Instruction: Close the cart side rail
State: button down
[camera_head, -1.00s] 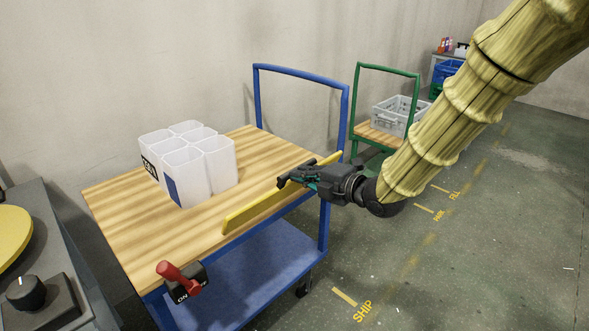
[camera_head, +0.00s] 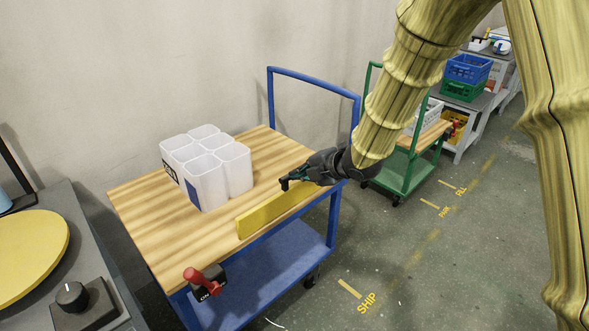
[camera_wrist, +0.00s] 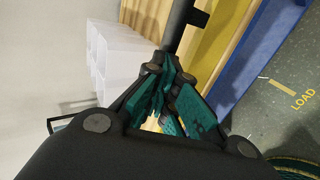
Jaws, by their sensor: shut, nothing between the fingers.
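The cart (camera_head: 190,242) has a wooden deck and a blue frame. Its yellow side rail (camera_head: 266,212) runs along the deck's long right edge and shows a broad face, seemingly upright. Whether it is latched cannot be seen. My gripper (camera_head: 286,184) is shut and empty, over the deck at the rail's far part; contact cannot be told. My arm hides the rail's far end. In the wrist view the gripper (camera_wrist: 165,105) is shut, with the yellow rail (camera_wrist: 226,45) beyond it, beside the blue cart edge (camera_wrist: 262,45).
White open bins (camera_head: 205,165) stand on the deck. A red-handled switch (camera_head: 205,280) is at the cart's near corner. A grey bench with a yellow disc (camera_head: 30,258) is at left. A green cart (camera_head: 405,170) stands behind. Floor to the right is clear.

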dwell(0.6)
jog(key=p+v, duration=0.2)
jog(key=v, duration=1.2)
jog(key=s+d+f+m+g+h+p, duration=0.1)
jog(key=s+d+f+m, duration=0.1)
jog(key=s+f+m, duration=0.45)
jog(key=s+d+f+m+g+h+p, duration=0.15)
jog(key=f+m, duration=0.25)
jog(key=f, duration=0.6)
jog(key=s+d+f+m+h+p, duration=0.1)
jog(key=s+d+f+m+p, duration=0.15)
jog(key=s+f+m, duration=0.4)
jog(key=s+d+f+m+g+h+p, duration=0.1)
jog(key=s+d+f+m, duration=0.1)
jog(key=s+f, duration=0.3)
jog(key=s+d+f+m+g+h+p, duration=0.1)
jog(key=s+f+m, duration=0.4)
jog(key=s, duration=0.6)
jog(key=s+d+f+m+g+h+p, duration=0.1)
jog(key=s+d+f+m+g+h, duration=0.1)
jog(key=s+d+f, duration=0.3)
jog(key=s+m+g, duration=0.1)
jog(key=s, duration=0.3)
jog(key=shift+d+m, duration=0.2)
jog(key=shift+m, duration=0.1)
